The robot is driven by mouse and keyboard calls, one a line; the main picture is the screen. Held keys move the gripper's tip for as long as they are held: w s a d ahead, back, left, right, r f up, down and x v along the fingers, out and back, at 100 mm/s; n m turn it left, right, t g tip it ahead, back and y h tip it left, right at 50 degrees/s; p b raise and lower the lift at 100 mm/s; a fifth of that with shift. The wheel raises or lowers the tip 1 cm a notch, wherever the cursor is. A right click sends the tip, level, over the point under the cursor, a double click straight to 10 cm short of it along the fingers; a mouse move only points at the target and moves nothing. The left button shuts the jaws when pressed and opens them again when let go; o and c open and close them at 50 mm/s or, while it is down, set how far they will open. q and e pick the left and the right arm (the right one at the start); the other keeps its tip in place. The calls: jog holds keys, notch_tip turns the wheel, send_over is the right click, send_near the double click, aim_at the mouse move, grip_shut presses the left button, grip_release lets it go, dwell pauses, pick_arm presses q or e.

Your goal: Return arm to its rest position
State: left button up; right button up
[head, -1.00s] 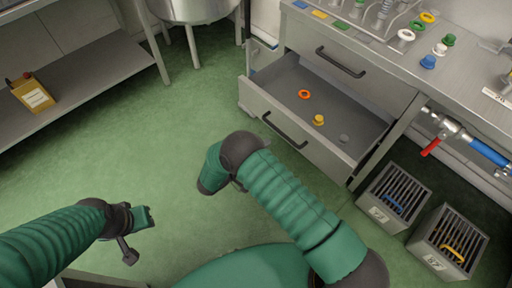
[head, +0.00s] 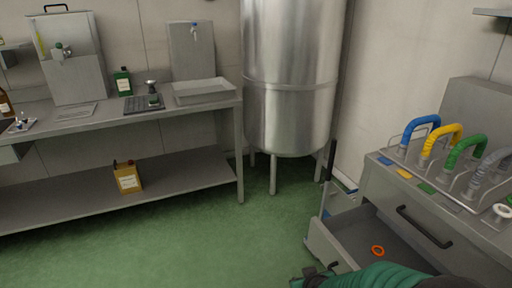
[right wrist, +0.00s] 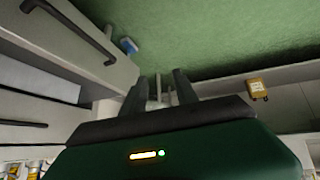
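My right arm (head: 375,277) enters the head view at the bottom right, in green sleeving, in front of the open drawer. Its hand end is at the bottom edge and mostly cut off. In the right wrist view my right gripper (right wrist: 160,88) has its two dark fingers apart, with nothing visible held between them. My left arm and gripper are in neither current view.
The drawer (head: 322,243) stands open with an orange ring (head: 377,250) inside. Coloured hoses (head: 440,143) stand on the cabinet top. A steel tank (head: 290,85) and a workbench (head: 150,118) with a yellow canister (head: 127,177) stand behind. The green floor (head: 200,245) between is clear.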

jog(key=s+d+m+g, duration=0.1)
jog(key=s+d+g, duration=0.2)
jog(key=s, duration=0.6)
jog(key=s+d+m+g, duration=0.1)
jog(key=s+d+g, duration=0.1)
jog(key=s, duration=0.8)
jog(key=w+p+v, duration=0.2)
jog(key=p+v, duration=0.7)
jog(key=w+r+p+v, duration=0.1)
jog(key=w+p+v, duration=0.1)
jog(key=p+v, duration=0.8)
jog(key=shift+w, duration=0.3)
jog(key=shift+r, duration=0.1)
